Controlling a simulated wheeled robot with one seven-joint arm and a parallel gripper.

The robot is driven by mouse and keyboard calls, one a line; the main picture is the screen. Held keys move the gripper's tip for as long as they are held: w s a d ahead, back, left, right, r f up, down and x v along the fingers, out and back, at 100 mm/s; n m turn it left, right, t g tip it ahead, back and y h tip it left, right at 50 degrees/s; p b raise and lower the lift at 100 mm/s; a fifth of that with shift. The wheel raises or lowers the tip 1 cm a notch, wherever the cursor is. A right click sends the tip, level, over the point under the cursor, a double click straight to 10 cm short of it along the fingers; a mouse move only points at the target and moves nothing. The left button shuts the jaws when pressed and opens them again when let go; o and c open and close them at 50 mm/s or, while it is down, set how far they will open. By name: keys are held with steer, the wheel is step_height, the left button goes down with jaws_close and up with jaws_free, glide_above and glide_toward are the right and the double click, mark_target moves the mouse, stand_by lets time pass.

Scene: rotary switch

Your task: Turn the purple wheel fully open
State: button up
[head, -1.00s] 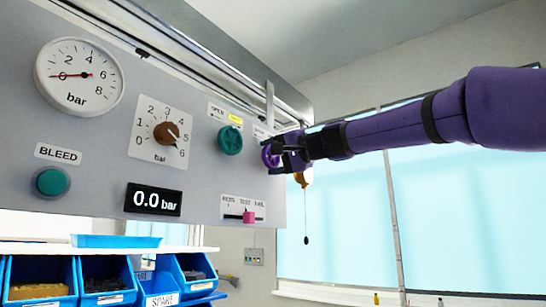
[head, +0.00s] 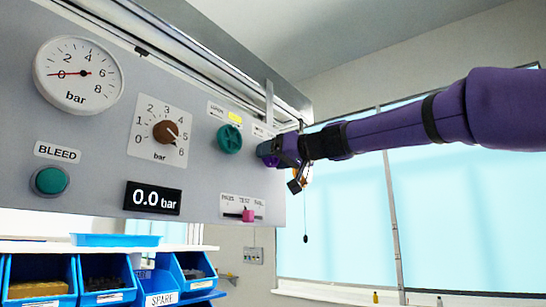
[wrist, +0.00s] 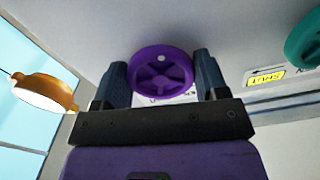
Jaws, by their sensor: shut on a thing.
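The purple wheel (wrist: 163,52) sits on the grey panel, to the right of the teal wheel. In the wrist view it lies between the two dark fingers of my gripper (wrist: 161,76), one at each side of its rim. My gripper is shut on it. In the head view my gripper (head: 275,152) covers most of the purple wheel, and only a little purple (head: 267,160) shows there. The wheel's own marks are mostly hidden, so I cannot tell how far it is turned.
The teal wheel (head: 229,139) is close by on the left, with a yellow label (wrist: 264,77) beside it. A pink slider (head: 248,215) is below. An orange lamp-like thing (wrist: 46,92) hangs near my gripper. Gauge, knob and green button are farther left.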

steer(key=shift+w+f+n, duration=0.1)
steer(key=shift+n, duration=2)
steer(key=o, duration=0.9)
steer(key=shift+d, duration=0.1)
steer(key=v, duration=1)
steer(key=shift+s+d, duration=0.3)
